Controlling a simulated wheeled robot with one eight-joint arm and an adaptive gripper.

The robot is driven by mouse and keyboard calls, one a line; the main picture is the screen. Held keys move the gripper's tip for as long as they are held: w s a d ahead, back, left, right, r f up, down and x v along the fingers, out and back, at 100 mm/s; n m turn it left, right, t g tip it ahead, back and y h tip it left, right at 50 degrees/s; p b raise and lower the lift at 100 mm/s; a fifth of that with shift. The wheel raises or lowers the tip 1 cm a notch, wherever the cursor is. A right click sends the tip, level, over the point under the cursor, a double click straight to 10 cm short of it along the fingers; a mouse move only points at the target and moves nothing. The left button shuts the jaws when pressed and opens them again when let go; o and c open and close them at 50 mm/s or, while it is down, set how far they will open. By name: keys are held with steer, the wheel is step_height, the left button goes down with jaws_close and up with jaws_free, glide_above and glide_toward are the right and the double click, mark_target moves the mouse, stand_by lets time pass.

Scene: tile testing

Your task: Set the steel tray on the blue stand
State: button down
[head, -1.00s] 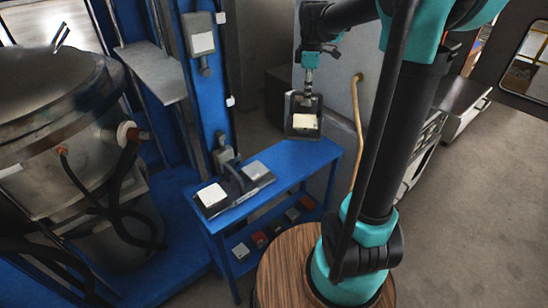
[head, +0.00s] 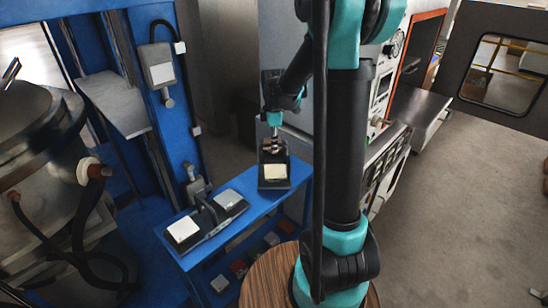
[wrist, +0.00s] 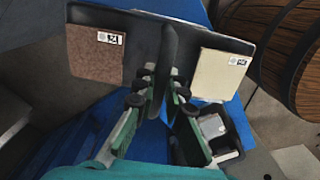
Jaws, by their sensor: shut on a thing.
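My gripper (head: 272,146) is shut on the upright middle handle of the dark steel tray (head: 274,184). In the wrist view, my gripper's fingers (wrist: 163,82) close on that handle. The held tray (wrist: 140,30) carries a reddish-brown tile (wrist: 94,54) on one side and a cream tile (wrist: 222,75) on the other. In the head view, the tray is over the far right end of the blue stand (head: 256,200). Whether it touches the top cannot be told. The tray hides part of the stand in the wrist view.
A second dark tray (head: 207,219) with a handle, a white tile and a grey tile stands on the stand's left part. Several tiles lie on the lower shelf. A round wooden top (head: 262,285) is near the front. A blue frame (head: 165,125) rises at left.

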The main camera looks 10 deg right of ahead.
mark_target(274, 163)
steer(key=shift+f, duration=2.7)
steer(key=c, duration=1.6)
jaws_free()
steer(key=shift+f, duration=0.1)
